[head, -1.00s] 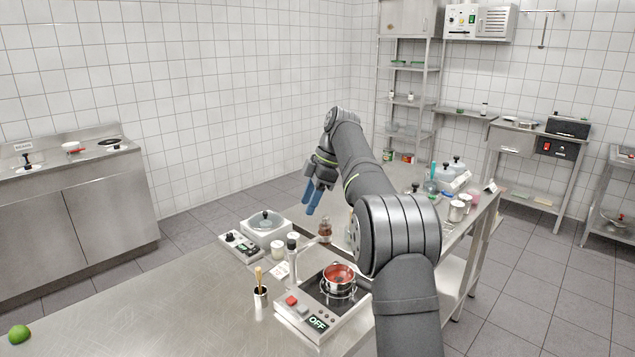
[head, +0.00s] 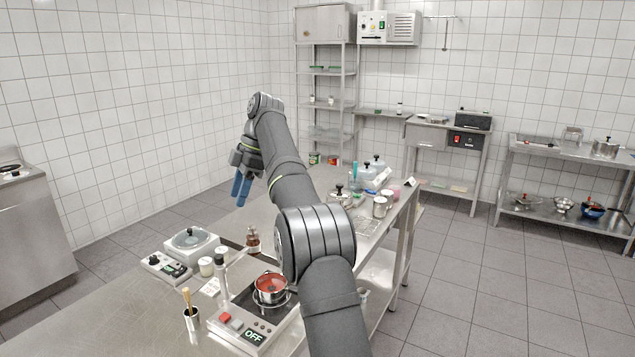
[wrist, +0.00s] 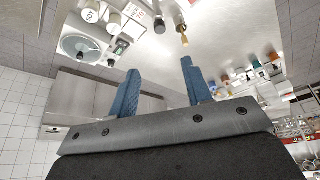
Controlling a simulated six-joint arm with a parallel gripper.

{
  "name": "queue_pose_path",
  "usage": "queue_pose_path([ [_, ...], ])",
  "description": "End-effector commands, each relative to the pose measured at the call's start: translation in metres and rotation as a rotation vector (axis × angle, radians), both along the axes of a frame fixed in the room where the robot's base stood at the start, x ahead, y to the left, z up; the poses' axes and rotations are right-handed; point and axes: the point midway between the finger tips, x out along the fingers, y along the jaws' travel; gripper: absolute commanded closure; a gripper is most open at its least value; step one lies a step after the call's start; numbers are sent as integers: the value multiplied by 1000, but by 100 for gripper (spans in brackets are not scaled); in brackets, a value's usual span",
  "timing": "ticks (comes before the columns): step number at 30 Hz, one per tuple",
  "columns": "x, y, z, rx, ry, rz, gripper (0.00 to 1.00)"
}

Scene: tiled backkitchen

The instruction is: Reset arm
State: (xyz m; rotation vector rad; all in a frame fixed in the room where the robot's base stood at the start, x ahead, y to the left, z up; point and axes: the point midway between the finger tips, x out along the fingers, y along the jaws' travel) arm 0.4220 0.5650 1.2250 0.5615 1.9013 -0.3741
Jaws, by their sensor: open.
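My gripper (head: 241,188) is open and empty, with two blue fingers. In the head view it hangs in the air over the far left side of the steel table (head: 105,318), apart from everything on it. In the wrist view the blue fingers (wrist: 160,88) stand wide apart with nothing between them. My arm is raised and bent, and it hides part of the table's middle.
On the table stand a hotplate (head: 252,325) reading OFF with a red-filled pot (head: 271,288), a lidded white appliance (head: 190,243), a brown bottle (head: 253,241) and a cup (head: 191,318) with a wooden-handled tool. Shelves (head: 327,104) stand behind. The floor at right is clear.

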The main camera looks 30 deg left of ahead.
Motion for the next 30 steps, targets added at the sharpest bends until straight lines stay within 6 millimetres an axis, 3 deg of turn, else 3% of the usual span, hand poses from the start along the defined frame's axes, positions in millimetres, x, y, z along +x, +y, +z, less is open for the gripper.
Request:
queue_pose_path([
  [8, -1, 1, -2, -1, 1, 0, 55],
  [14, -6, 4, -16, -2, 2, 1, 55],
  [23, -20, 12, -54, -2, 2, 1, 55],
  [30, -35, 22, -98, -3, 3, 2, 55],
])
